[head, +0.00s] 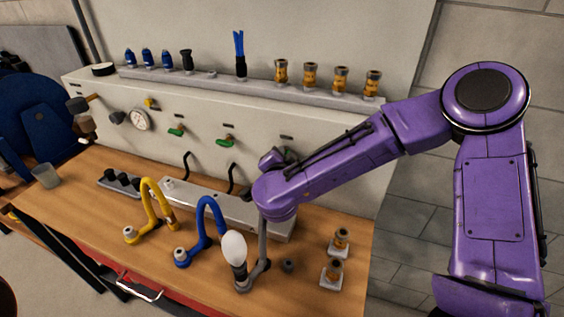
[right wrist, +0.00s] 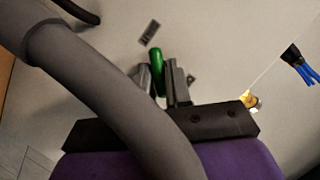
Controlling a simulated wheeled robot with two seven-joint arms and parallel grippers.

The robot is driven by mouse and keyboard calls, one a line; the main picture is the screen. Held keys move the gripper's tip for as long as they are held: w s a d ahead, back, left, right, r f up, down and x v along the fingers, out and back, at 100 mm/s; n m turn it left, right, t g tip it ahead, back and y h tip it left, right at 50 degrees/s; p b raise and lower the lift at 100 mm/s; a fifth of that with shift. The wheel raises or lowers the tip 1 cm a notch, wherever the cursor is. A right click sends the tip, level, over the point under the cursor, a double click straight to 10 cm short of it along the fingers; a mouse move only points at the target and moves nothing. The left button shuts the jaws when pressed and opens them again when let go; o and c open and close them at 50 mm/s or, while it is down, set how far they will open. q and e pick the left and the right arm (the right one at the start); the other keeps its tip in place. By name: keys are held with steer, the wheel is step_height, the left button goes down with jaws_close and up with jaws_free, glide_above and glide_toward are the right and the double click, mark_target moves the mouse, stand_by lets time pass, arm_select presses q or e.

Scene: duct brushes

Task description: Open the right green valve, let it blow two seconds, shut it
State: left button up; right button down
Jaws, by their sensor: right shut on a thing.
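The wall panel (head: 330,165) carries green-handled valves. A left green valve (head: 176,132) and a middle green valve (head: 225,140) show in the head view. The rightmost one is hidden there behind my right gripper (head: 273,158). In the right wrist view, a green handle (right wrist: 157,73) stands between the fingers of my right gripper (right wrist: 162,85), which is shut on it. I cannot tell how far that valve is turned. A grey hose (head: 263,245) with a white bulb-shaped end (head: 234,247) stands below my forearm. My left gripper is out of view.
A yellow hose (head: 148,190) and a blue hose (head: 202,215) stand on the wooden bench (head: 90,185). A shelf (head: 260,88) above holds blue, black and brass fittings.

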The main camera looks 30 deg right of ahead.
steer(key=shift+s+f+m+t+b, duration=0.15)
steer(key=shift+m+t+b, duration=0.35)
steer(key=shift+m+b, duration=0.8)
steer(key=shift+s+f+m+t+b, duration=0.15)
steer(key=shift+m+t+b, duration=0.5)
steer(key=shift+b, duration=1)
steer(key=shift+f+m+t+b, duration=0.2)
steer(key=shift+m+t+b, duration=0.15)
steer(key=shift+m+b, duration=1)
steer(key=c, duration=1.1)
jaws_free()
steer(key=shift+c, duration=0.2)
steer(key=shift+s+r, duration=0.2)
steer(key=shift+r, duration=0.05)
